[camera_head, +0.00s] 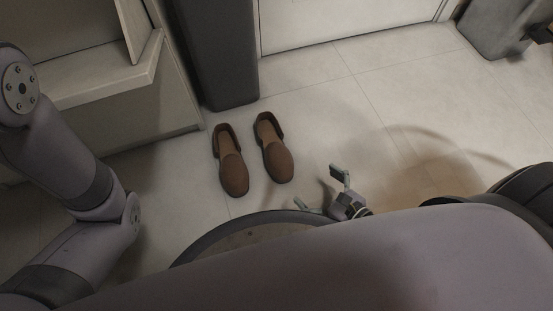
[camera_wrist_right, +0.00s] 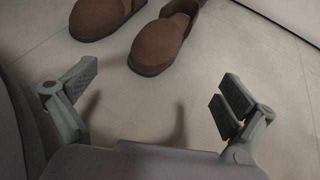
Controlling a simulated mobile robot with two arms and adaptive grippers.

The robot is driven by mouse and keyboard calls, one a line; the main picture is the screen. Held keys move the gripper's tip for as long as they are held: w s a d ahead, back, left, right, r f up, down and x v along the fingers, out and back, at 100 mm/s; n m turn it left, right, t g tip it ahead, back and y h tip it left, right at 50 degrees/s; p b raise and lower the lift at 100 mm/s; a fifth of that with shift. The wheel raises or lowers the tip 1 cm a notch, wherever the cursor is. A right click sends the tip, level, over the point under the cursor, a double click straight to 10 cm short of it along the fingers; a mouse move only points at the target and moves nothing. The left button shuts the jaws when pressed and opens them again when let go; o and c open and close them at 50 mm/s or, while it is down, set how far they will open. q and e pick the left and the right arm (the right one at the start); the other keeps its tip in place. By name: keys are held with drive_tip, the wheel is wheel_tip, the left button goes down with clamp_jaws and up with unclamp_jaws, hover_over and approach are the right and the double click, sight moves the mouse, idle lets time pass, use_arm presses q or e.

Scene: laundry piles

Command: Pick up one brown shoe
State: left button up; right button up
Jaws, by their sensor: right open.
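Two brown shoes lie side by side on the tiled floor, the left shoe (camera_head: 230,163) and the right shoe (camera_head: 273,149), toes toward me. My right gripper (camera_head: 325,189) is low over the floor, to the right of and nearer than the right shoe. It is open and empty. In the right wrist view, the shoes show at the top, one brown shoe (camera_wrist_right: 160,42) ahead of the gap between the fingers (camera_wrist_right: 150,95) and the other brown shoe (camera_wrist_right: 100,17) to its left. Neither shoe is touched. My left arm is at the left; its gripper is out of view.
A dark grey pillar (camera_head: 213,60) stands just behind the shoes. A light shelf or cabinet (camera_head: 105,85) is at the upper left. A white panel (camera_head: 340,20) is at the back. The tiled floor (camera_head: 400,90) to the right of the shoes is clear.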

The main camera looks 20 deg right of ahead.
sight(288, 165)
drive_tip(key=shift+w+a+f, duration=0.1)
drive_tip(key=shift+w+f, duration=0.1)
drive_tip(key=shift+f, duration=0.2)
drive_tip(key=b+x, duration=0.3)
drive_tip(key=x, duration=0.8)
drive_tip(key=shift+w+a+f, duration=0.1)
drive_tip(key=shift+w+f, duration=0.05)
drive_tip(key=shift+w, duration=0.05)
drive_tip(key=b+x, duration=0.1)
drive_tip(key=x, duration=0.1)
drive_tip(key=b+x, duration=0.2)
drive_tip(key=shift+w+f, duration=0.2)
drive_tip(key=shift+w, duration=0.1)
drive_tip(key=shift+w+f, duration=0.1)
drive_tip(key=shift+w, duration=0.25)
drive_tip(key=shift+c, duration=0.5)
drive_tip(key=c, duration=1.2)
